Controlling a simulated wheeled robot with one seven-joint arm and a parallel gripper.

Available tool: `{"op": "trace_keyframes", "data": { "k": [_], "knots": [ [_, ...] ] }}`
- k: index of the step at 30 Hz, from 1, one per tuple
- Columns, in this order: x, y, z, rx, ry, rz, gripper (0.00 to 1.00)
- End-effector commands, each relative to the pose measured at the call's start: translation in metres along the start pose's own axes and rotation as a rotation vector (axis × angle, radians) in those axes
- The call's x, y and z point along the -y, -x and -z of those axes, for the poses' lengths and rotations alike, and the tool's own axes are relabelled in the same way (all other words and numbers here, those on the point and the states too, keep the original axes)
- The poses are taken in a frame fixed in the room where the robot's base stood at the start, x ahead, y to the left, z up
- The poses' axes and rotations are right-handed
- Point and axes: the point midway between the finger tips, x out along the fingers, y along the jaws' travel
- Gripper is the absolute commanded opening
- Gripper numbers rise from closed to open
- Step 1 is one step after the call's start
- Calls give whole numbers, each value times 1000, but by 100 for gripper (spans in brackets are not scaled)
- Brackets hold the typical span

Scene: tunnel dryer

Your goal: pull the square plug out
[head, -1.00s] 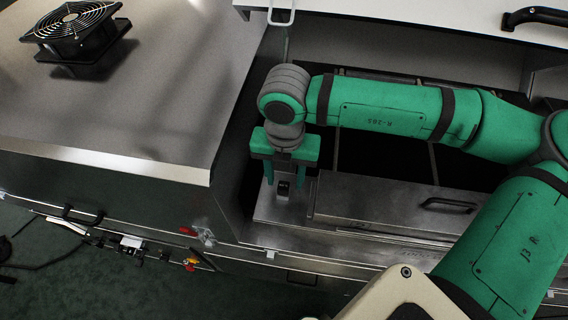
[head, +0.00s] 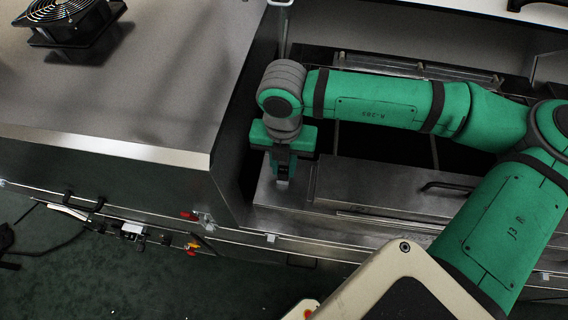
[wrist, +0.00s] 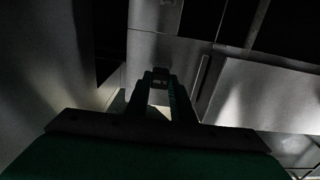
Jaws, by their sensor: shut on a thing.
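My gripper (head: 283,176) points down at the left end of the metal deck, just right of the tall grey cabinet. Its fingers are close together, shut on the square plug. The plug is small and mostly hidden by the fingers. In the wrist view a little of the plug (wrist: 159,83) shows between the fingertips, dark and hard to make out. I cannot tell how deep it sits in the deck.
The grey cabinet (head: 130,85) stands close to my gripper's left, with a black fan (head: 68,22) on top. A lid with a black handle (head: 447,186) lies to the right. Behind is a dark opening. Valves and fittings (head: 132,230) line the lower front.

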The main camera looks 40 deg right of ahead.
Motion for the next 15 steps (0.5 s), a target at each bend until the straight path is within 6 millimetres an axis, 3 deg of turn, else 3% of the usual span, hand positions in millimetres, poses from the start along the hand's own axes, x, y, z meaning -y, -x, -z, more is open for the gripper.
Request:
{"op": "trace_keyframes", "data": {
  "k": [15],
  "knots": [
    [0, 4, 0, 0, 1, 0, 0]
  ]
}}
